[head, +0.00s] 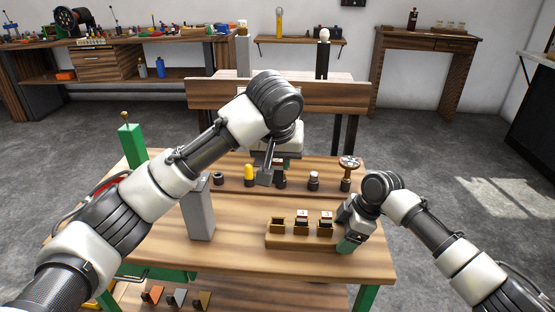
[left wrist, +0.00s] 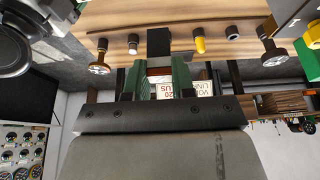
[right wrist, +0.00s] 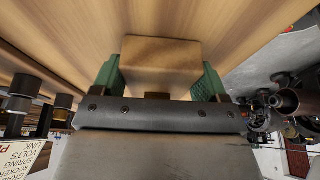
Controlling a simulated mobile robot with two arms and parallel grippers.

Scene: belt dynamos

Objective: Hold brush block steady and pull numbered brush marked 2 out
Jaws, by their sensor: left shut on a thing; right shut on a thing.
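The tan wooden brush block (head: 287,242) lies near the table's front, with several slots. Two white-topped brushes (head: 302,217) (head: 326,217) stand in it; their marks are too small to read. The left slot (head: 277,224) shows a dark opening and no white top. My right gripper (head: 345,234) is shut on the block's right end; the block (right wrist: 160,62) fills its green fingers in the right wrist view. My left gripper (left wrist: 159,78), above the table's back part, is shut on a small piece with a reddish-brown band (left wrist: 160,71), probably a brush. Its number is not visible.
A grey post (head: 198,210) stands left of the block. The table front (head: 240,262) is clear.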

